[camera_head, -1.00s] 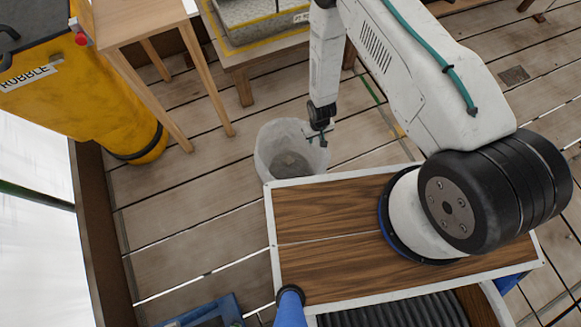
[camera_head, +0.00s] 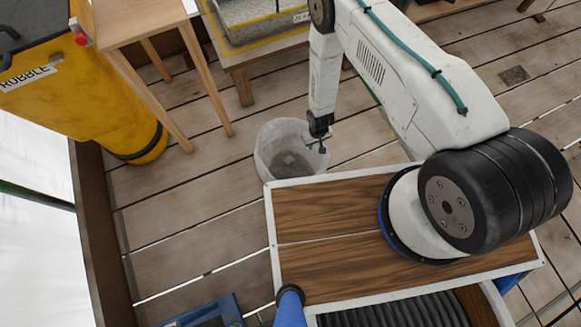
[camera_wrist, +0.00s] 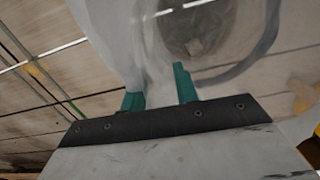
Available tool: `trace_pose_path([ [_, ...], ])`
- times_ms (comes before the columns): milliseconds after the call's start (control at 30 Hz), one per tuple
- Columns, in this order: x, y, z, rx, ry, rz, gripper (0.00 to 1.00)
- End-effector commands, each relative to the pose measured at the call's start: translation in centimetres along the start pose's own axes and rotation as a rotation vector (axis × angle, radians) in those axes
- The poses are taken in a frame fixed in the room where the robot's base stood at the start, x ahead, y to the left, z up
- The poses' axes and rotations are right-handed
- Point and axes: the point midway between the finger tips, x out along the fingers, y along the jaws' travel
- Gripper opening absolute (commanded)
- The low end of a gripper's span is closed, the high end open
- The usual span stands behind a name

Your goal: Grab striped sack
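No stripes show on any sack in these frames. A pale, translucent, open-topped bag or bin (camera_head: 268,158) stands on the plank floor in the head view, with something grey at its bottom. It also fills the upper middle of the wrist view (camera_wrist: 105,35), where its wall looks cloudy. My gripper (camera_head: 317,146) is at its right rim, pointing down. In the wrist view the two green fingers (camera_wrist: 159,92) stand apart, with pale wall material showing between and behind them. Whether they touch it cannot be told.
A wooden stool (camera_head: 150,22) and a yellow rubble container (camera_head: 80,95) stand at the left. A low wooden table (camera_head: 240,66) with a grey slab is behind the bin. My own wood-topped base is in front. Floor left of the bin is clear.

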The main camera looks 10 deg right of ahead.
Motion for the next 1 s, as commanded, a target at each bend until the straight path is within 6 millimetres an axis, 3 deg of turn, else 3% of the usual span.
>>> trace_pose_path([
  [467, 0.31, -0.01, 0.01, 0.000, 0.000, 0.000, 0.30],
  [567, 0.30, -0.01, 0.00, 0.000, 0.000, 0.000, 0.02],
  [600, 0.30, -0.01, 0.00, 0.000, 0.000, 0.000, 0.00],
  [1000, 0.30, 0.00, 0.00, 0.000, 0.000, 0.000, 0.00],
])
